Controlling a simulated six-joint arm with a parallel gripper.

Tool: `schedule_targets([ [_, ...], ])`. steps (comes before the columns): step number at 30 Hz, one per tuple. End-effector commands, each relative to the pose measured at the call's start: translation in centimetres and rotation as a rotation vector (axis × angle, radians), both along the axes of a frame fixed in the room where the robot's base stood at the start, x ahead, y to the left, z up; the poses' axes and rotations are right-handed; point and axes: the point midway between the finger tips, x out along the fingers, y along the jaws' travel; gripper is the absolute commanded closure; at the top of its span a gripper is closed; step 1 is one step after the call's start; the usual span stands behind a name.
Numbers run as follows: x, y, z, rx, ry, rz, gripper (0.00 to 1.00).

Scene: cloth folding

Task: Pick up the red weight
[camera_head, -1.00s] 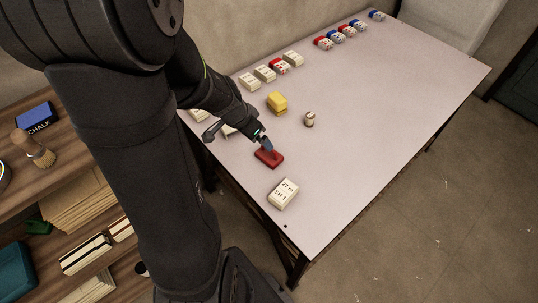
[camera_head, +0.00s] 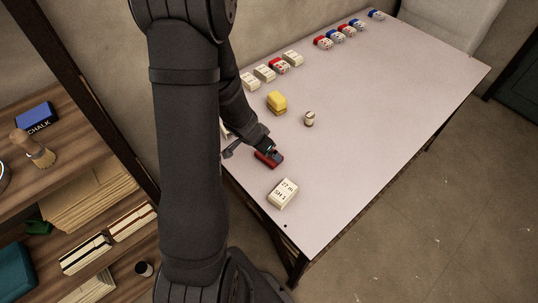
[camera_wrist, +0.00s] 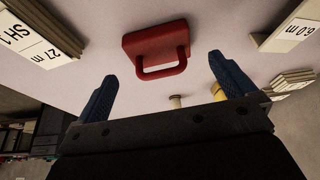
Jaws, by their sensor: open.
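The red weight (camera_head: 277,162) lies on the near left part of the pale table, partly hidden by my gripper (camera_head: 268,150) in the head view. In the wrist view the red weight (camera_wrist: 150,42) is a flat block with a loop handle. My gripper (camera_wrist: 162,68) is open and empty, its two blue fingers apart. The handle shows between and just beyond the fingertips. I cannot tell the exact gap between fingers and handle.
A white block marked "27 m SH 1" (camera_head: 283,193) lies in front of the weight. A yellow block (camera_head: 277,102) and a small round jar (camera_head: 309,119) stand behind it. Several blocks line the back edge. The table's right half (camera_head: 400,110) is clear.

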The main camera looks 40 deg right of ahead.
Motion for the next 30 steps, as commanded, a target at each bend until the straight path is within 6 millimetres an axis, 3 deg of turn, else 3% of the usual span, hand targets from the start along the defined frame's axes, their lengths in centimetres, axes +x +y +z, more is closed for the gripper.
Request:
schedule_targets([
  [7, 0.0, -0.3, -1.1, 0.002, 0.001, 0.001, 0.00],
  [18, 0.0, -1.6, -4.6, 0.002, 0.002, 0.001, 0.00],
  [30, 0.1, -1.9, -5.2, 0.000, -0.001, 0.000, 0.00],
])
